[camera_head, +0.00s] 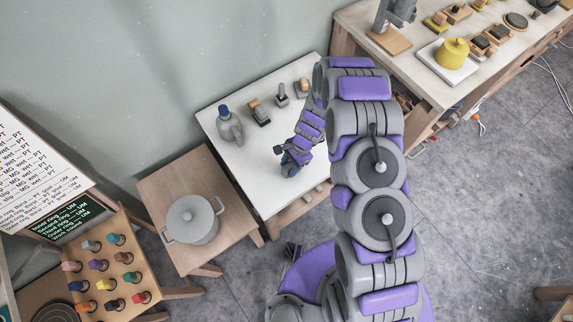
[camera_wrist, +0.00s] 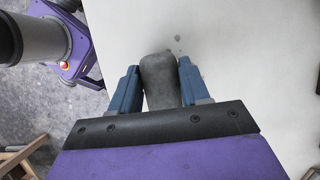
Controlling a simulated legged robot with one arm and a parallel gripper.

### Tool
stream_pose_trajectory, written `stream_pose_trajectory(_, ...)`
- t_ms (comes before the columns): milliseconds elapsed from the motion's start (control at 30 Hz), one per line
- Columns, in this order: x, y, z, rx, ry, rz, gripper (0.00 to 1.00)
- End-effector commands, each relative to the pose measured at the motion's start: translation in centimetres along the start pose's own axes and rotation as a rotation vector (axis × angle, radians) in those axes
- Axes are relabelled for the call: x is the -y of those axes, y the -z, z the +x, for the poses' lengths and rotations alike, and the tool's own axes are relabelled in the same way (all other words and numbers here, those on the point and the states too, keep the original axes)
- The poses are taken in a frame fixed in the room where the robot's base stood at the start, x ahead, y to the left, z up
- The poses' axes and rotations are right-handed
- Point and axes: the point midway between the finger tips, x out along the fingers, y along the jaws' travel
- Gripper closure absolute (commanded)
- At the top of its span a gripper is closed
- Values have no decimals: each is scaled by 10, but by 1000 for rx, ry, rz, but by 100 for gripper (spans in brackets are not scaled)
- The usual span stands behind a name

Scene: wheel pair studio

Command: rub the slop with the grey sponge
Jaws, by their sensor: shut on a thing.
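My gripper (camera_wrist: 160,70) is shut on the grey sponge (camera_wrist: 162,88), a rounded grey piece between the two blue fingers. In the wrist view the sponge is over the white table top (camera_wrist: 235,70); I cannot tell whether it touches. Small grey spots (camera_wrist: 178,39), possibly part of the slop, show just beyond the sponge's far end. Any more of the slop is hidden or too small to tell. In the head view my gripper (camera_head: 294,160) is low over the middle of the white table (camera_head: 262,180), and the sponge cannot be made out there.
A grey bottle with a blue cap (camera_head: 229,128), a wood-and-grey tool (camera_head: 259,113) and two more small tools stand along the table's back. A lidded pot (camera_head: 193,220) stands on a lower wooden table to the left. The white table's front left part is clear.

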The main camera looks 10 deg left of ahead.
Motion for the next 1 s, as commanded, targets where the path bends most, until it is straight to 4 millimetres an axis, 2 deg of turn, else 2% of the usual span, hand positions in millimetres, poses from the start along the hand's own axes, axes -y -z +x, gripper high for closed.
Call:
stream_pose_trajectory(267,1,0,-1,1,0,0,88)
stream_pose_trajectory(700,38,0,2,0,-1,0,88)
stream_pose_trajectory(1000,45,0,3,1,0,1,88)
